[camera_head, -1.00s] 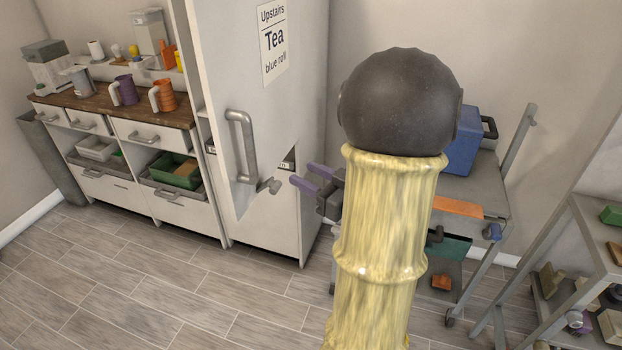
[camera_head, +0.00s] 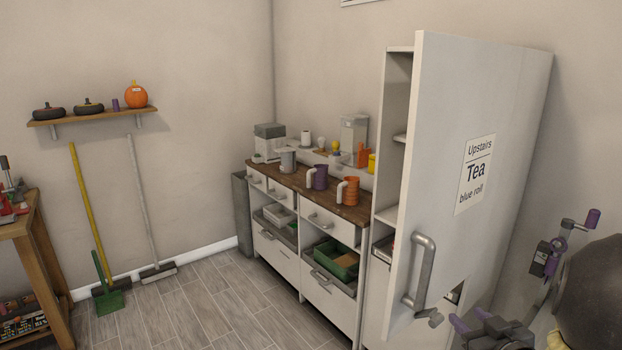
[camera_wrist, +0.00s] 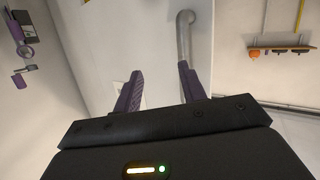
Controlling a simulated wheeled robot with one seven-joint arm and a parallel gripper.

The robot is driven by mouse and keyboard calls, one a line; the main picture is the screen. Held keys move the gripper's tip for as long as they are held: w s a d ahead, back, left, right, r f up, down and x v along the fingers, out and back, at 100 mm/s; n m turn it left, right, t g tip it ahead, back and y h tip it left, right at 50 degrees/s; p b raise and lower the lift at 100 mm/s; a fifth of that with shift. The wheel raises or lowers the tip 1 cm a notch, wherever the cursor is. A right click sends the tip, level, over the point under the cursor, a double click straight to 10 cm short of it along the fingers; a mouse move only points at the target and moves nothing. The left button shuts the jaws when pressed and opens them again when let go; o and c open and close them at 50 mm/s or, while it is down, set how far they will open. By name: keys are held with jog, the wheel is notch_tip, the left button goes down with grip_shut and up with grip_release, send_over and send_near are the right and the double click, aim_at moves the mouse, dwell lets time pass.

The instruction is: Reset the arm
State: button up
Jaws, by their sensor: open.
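My gripper (camera_head: 470,321) shows at the lower right of the head view, with purple fingertips just to the right of the tall cabinet's grey handle (camera_head: 420,270). In the wrist view my gripper (camera_wrist: 160,86) has its two purple fingers apart with nothing between them. The handle (camera_wrist: 184,40) shows beyond the fingers there, close to the right one, and appears apart from it. Part of my arm (camera_head: 592,298), with a dark rounded joint, is cut off by the right edge of the head view.
The tall white cabinet (camera_head: 470,110) stands beside my gripper. To its left is a counter (camera_head: 348,212) with mugs and drawers. A wall shelf (camera_head: 95,115) holds a pumpkin. Brooms lean below it. A purple-handled fixture (camera_head: 565,240) is at right. Floor is clear in front of the counter.

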jog(key=s+a+f+m+g+p, duration=0.1)
jog(key=s+a+f+g+p, duration=0.1)
jog(key=s+a+g, duration=0.3)
jog(key=s+a+f+m+g+h+p, duration=0.1)
jog(key=s+a+f+g+p, duration=0.2)
jog(key=a, duration=0.8)
jog(key=s+g, duration=0.2)
jog(key=g, duration=0.2)
jog(key=shift+s+a, duration=0.25)
jog(key=shift+s, duration=0.15)
